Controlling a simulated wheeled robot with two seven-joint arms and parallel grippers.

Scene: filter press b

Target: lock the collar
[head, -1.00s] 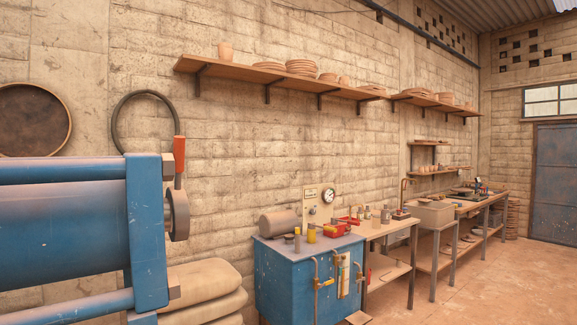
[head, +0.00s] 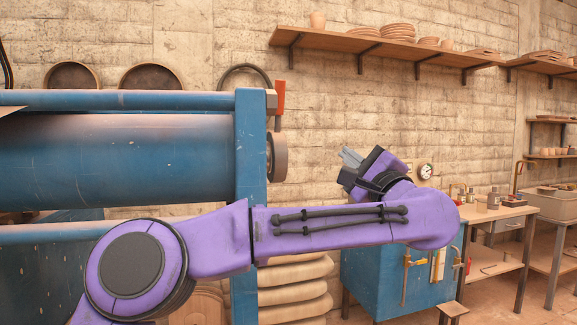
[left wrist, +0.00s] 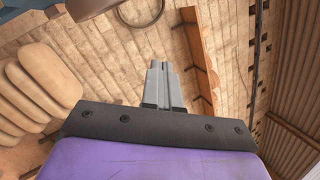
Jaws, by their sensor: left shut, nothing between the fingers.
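A round grey metal collar (head: 278,157) sits on the right end of the blue press frame (head: 250,165). A lever with a red handle (head: 280,97) stands upright above it. My left gripper (head: 350,157) is to the right of the collar, apart from it, with its fingers shut and empty. In the left wrist view the shut fingers (left wrist: 157,66) point toward the brick wall, with nothing between them. A dark rounded part at that view's top left edge is cut off; I cannot tell what it is. My right gripper is out of view.
Stacked pale sacks (head: 294,285) lie below the press end. A blue cabinet (head: 375,270) stands behind my left forearm. A wooden shelf (head: 385,48) with pottery runs along the wall. A workbench (head: 492,217) is at right. Air around the gripper looks clear.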

